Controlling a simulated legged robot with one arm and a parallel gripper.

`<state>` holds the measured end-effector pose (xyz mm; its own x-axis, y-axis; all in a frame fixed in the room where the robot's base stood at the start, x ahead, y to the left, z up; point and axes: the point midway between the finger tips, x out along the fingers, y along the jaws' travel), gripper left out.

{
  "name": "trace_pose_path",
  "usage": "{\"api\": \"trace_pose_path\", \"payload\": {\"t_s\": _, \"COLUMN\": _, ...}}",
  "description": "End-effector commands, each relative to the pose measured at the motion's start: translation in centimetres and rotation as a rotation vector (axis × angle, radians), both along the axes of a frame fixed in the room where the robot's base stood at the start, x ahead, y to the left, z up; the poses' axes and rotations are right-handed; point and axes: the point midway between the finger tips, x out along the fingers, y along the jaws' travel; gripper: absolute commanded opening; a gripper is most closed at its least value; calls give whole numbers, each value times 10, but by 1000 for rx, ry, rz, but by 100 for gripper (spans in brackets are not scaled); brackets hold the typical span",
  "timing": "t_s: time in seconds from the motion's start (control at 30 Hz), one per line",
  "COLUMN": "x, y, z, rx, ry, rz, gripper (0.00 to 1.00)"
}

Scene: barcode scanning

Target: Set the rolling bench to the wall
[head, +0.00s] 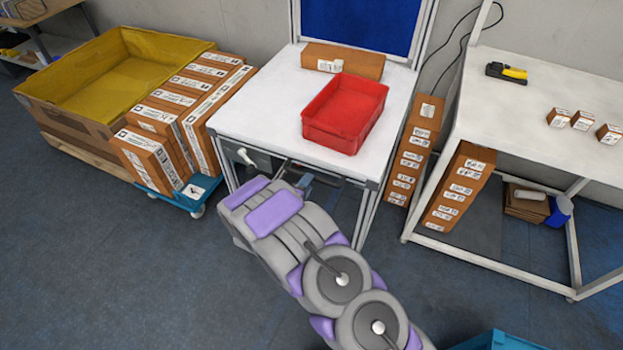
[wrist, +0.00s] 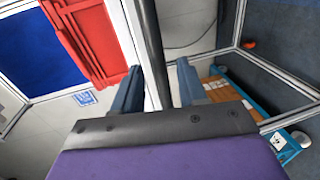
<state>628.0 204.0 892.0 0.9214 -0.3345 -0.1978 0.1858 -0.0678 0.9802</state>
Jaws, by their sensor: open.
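The rolling bench has a white top (head: 246,112), a metal frame and a blue back panel (head: 362,20). It stands near the grey wall (head: 243,22). My gripper (head: 303,184) is at the bench's front edge, just below the top. In the wrist view my gripper (wrist: 158,88) has its two fingers apart, with a dark bar (wrist: 151,45) running between them. I cannot tell whether the fingers touch the bar. A red bin (head: 345,110) and a brown box (head: 343,60) sit on the bench; the red bin also shows in the wrist view (wrist: 92,40).
Labelled boxes (head: 178,110) on a blue dolly (head: 198,196) stand close at the bench's left, beside a large yellow-lined crate (head: 115,75). A box stack (head: 413,155) and a white table (head: 520,110) stand at its right. Floor in front is open.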

Motion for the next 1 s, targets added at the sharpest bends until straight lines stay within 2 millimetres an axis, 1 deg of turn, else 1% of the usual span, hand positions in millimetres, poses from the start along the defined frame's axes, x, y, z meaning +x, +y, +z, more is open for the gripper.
{"api": "trace_pose_path", "payload": {"t_s": 0.03, "x": 9, "y": -4, "z": -3, "rx": 2, "ry": -3, "rz": -4, "gripper": 42}}
{"api": "trace_pose_path", "payload": {"t_s": 0.1, "x": 19, "y": -7, "z": -4, "rx": 1, "ry": -4, "rz": -3, "gripper": 42}}
{"api": "trace_pose_path", "payload": {"t_s": 0.3, "x": 38, "y": -14, "z": -8, "rx": 0, "ry": -3, "rz": -2, "gripper": 42}}
{"api": "trace_pose_path", "payload": {"t_s": 0.47, "x": 43, "y": -15, "z": -8, "rx": -1, "ry": -3, "rz": 0, "gripper": 42}}
{"api": "trace_pose_path", "payload": {"t_s": 0.7, "x": 43, "y": -16, "z": -8, "rx": -1, "ry": -2, "rz": 0, "gripper": 41}}
{"api": "trace_pose_path", "payload": {"t_s": 1.0, "x": 43, "y": -15, "z": -9, "rx": 0, "ry": -1, "rz": 0, "gripper": 12}}
